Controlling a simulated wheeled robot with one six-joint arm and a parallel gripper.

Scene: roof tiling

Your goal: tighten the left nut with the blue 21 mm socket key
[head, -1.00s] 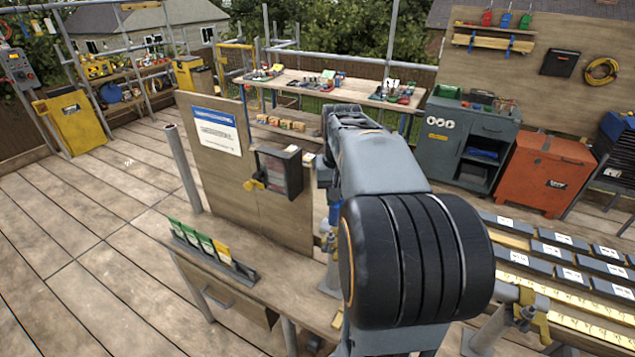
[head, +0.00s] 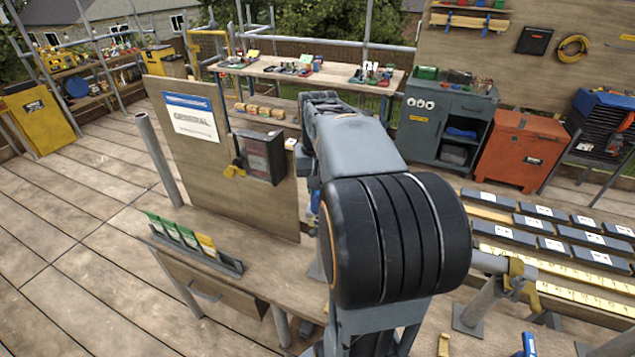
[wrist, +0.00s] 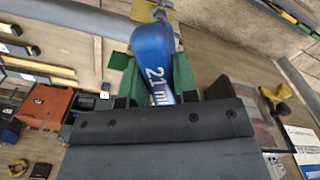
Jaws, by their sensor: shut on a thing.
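The blue key (wrist: 152,58), marked 21 m… on its handle, sits between the green fingertips of my gripper (wrist: 152,82) in the wrist view. My gripper is shut on it. The far end of the key reaches a grey and tan metal fitting (wrist: 166,14) at the top of that view; I cannot tell whether it touches it. No nut can be made out clearly. In the head view my arm hides the gripper, and only a sliver of blue (head: 315,201) shows beside it.
A rail clamp (head: 518,281) and tiles (head: 594,258) lie right. Open decking (head: 60,240) is at the left.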

